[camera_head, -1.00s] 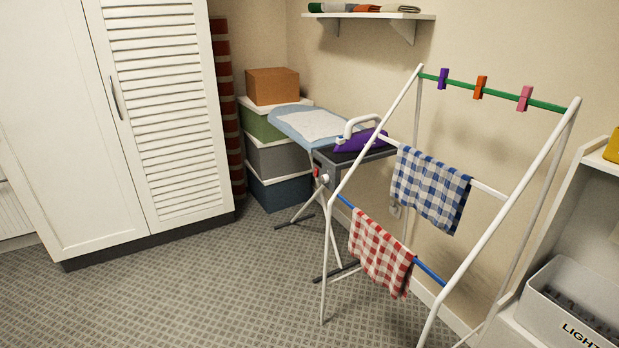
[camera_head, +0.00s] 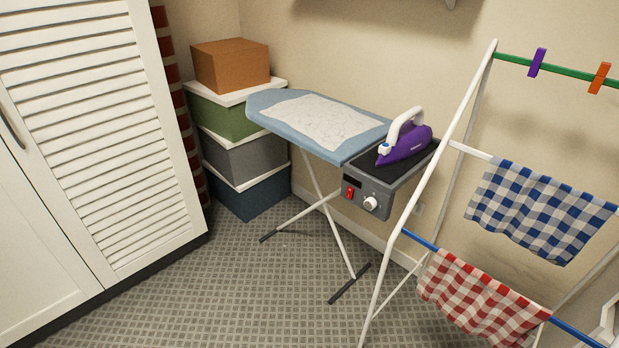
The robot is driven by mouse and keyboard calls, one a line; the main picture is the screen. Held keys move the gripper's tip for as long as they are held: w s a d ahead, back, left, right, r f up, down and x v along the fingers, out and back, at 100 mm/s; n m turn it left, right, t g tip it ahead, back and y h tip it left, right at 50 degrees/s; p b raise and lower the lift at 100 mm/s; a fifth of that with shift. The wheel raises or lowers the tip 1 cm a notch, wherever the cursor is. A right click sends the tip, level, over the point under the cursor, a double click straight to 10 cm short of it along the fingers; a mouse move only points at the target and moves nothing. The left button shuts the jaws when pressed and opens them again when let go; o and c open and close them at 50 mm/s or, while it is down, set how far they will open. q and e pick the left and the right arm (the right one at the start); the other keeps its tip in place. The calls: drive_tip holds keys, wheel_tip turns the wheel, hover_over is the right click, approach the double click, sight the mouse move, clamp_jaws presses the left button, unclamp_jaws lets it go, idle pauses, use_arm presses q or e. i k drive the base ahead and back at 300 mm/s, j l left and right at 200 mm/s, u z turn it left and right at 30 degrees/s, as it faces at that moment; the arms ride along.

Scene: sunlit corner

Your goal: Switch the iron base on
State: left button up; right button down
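The iron base (camera_head: 372,186) is a dark grey box at the right end of the ironing board (camera_head: 262,107). Its front panel has a red switch (camera_head: 349,193), a white round knob (camera_head: 370,204) and a small dark display (camera_head: 354,182). Whether the switch is on or off is too small to tell. A purple iron (camera_head: 405,145) with a white handle rests on the black top of the base. Neither of my grippers shows in the view.
A white drying rack (camera_head: 424,183) with a blue checked cloth (camera_head: 541,211) and a red checked cloth (camera_head: 480,303) stands close in front at the right. Stacked boxes (camera_head: 244,158) stand behind the board. A louvred cabinet (camera_head: 90,130) is at left. The carpet between is clear.

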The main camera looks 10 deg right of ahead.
sight(350, 191)
drive_tip(key=i+j, duration=0.25)
drive_tip(key=i+j+z, duration=0.1)
drive_tip(key=i+j, duration=0.15)
drive_tip(key=j, duration=0.25)
drive_tip(key=i+j, duration=0.25)
drive_tip(key=j, duration=0.1)
